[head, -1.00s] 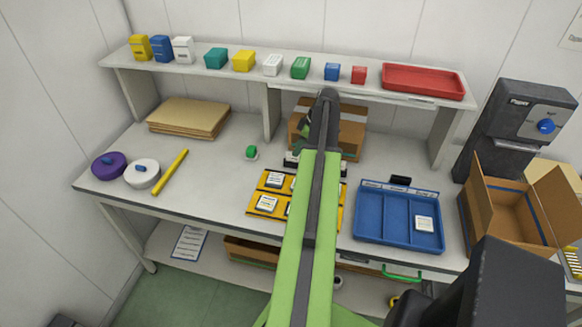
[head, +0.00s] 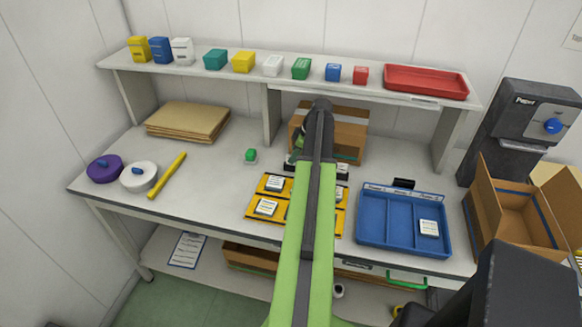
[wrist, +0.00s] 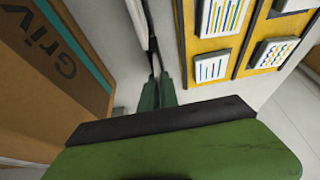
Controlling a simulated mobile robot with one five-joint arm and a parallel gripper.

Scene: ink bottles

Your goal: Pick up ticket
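No single thing is plainly marked as the ticket. A printed white sheet (head: 188,249) lies on the lower shelf. A small white card (head: 428,228) lies in the blue tray (head: 372,234). More white cards (head: 266,207) sit on the yellow board (head: 256,204); they also show in the wrist view (wrist: 211,68). My gripper (wrist: 158,80) points down between the yellow board and a cardboard box (wrist: 50,70). Its green fingers look close together beside a thin white-and-black edge (wrist: 146,28). Whether they grip it is unclear. In the head view my arm hides the fingers.
The cardboard box (head: 350,133) stands behind my arm. A green-topped item (head: 251,155), a yellow stick (head: 167,176) and purple and white round items lie on the left. An open carton (head: 520,205) stands right. The raised shelf (head: 130,62) holds small boxes and a red tray.

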